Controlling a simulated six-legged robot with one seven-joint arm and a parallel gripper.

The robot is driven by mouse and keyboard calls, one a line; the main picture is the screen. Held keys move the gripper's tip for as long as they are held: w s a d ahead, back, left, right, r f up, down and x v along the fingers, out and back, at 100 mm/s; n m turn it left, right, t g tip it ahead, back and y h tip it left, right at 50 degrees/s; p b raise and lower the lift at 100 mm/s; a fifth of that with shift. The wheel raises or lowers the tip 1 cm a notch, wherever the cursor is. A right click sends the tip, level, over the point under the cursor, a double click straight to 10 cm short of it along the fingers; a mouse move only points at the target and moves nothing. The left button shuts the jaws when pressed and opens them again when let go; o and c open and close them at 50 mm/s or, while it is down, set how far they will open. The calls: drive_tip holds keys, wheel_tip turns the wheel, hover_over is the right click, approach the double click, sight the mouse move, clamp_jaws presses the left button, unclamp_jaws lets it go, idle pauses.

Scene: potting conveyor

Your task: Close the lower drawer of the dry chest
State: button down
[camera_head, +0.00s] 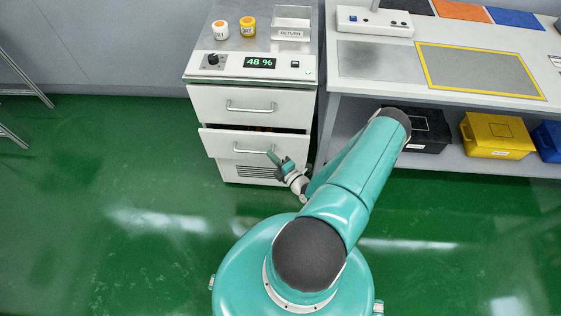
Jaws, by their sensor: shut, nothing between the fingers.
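The dry chest (198,78) is a white cabinet at the back, a little left of centre, with a readout of 48 % on its top panel. Its lower drawer (218,144) stands out a little, with a dark gap along its top edge. The lower drawer's handle (245,152) is a metal bar. The upper drawer (215,99) looks shut. My gripper (272,155) is shut and empty, at the right end of the lower handle. I cannot tell whether it touches the drawer. What lies inside the drawer is mostly hidden.
Two small jars (248,27) and a clear RETURN box (292,22) stand on the chest. A workbench (385,86) is close on the right, with a black bin (425,141) and a yellow bin (496,137) on its lower shelf. Green floor (110,190) is clear on the left.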

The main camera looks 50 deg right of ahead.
sight(262, 136)
drive_tip(key=w+d, duration=0.2)
drive_tip(key=w, duration=0.3)
drive_tip(key=shift+d, duration=0.4)
drive_tip(key=shift+w+d, duration=0.3)
drive_tip(key=shift+d, duration=0.15)
